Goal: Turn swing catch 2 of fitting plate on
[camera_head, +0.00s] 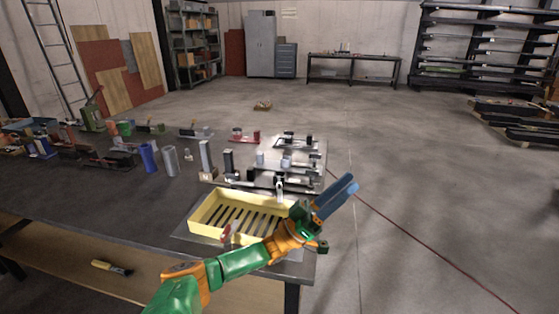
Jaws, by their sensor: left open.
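The fitting plate (317,160) is a pale metal plate at the right end of the dark table. It carries several small fittings, grey cylinders, black blocks and light bars. I cannot tell which fitting is swing catch 2, or how it is turned. My left gripper (349,186) has blue fingers and is open, with nothing seen between them. In the picture it lies right of and below the plate's near right corner, apart from it, with its fingers pointing up and right. My right gripper is not in view.
A yellow slotted tray (196,216) stands at the table's near edge, partly behind my left arm. Blue and grey cylinders and upright blocks stand left of the plate. More tools crowd the table's far left.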

